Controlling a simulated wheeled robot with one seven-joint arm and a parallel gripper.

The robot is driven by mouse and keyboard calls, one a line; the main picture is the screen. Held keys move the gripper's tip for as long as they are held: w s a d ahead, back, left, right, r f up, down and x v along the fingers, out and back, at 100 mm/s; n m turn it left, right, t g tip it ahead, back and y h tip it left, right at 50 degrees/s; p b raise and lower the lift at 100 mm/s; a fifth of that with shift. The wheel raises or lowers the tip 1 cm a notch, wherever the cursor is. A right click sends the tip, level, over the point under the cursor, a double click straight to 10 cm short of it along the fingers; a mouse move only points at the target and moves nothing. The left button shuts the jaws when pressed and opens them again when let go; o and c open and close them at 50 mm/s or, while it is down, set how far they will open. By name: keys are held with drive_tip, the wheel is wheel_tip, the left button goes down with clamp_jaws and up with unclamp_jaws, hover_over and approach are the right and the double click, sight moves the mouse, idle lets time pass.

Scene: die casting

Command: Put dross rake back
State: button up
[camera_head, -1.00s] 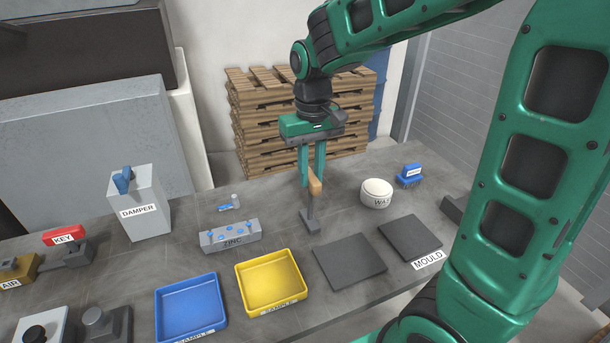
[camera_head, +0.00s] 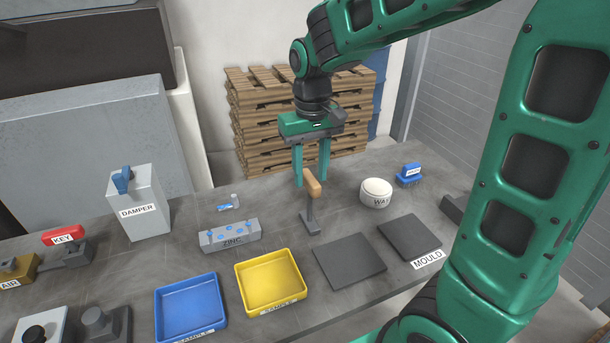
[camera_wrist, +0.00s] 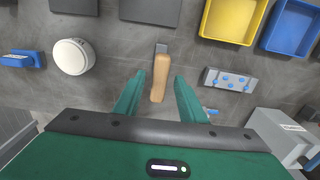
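The dross rake (camera_head: 313,184), a tool with a tan wooden handle and a grey metal lower part, stands nearly upright on the grey table, between the zinc block and the wax pot. In the wrist view its handle (camera_wrist: 160,76) shows between the two fingers, with the grey end beyond it. My gripper (camera_head: 311,184), green with two straight fingers, points down at the handle's top. It is open, with a gap on both sides of the handle. Whether the grey foot is a separate holder, I cannot tell.
The zinc block (camera_head: 230,236) is left of the rake, the wax pot (camera_head: 376,194) and a blue brush-like item (camera_head: 409,175) right. Yellow tray (camera_head: 270,283), blue tray (camera_head: 190,309) and dark mould plates (camera_head: 349,261) lie in front. The damper box (camera_head: 140,205) stands at left.

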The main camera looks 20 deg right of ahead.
wheel_tip(320, 180, up, 11)
drive_tip(key=s+d+f+m, duration=0.3)
drive_tip(key=s+d+f, duration=0.2)
drive_tip(key=s+d, duration=0.65)
drive_tip(key=s+d+f+m, duration=0.1)
drive_tip(key=s+d+f, duration=0.1)
drive_tip(key=s, duration=0.4)
drive_tip(key=s+d+f+m, duration=0.2)
drive_tip(key=s+d+f, duration=0.1)
drive_tip(key=s+f, duration=0.1)
drive_tip(key=shift+s+f, duration=0.3)
drive_tip(key=shift+s, duration=0.6)
drive_tip(key=shift+w+f, duration=0.2)
drive_tip(key=shift+w, duration=0.45)
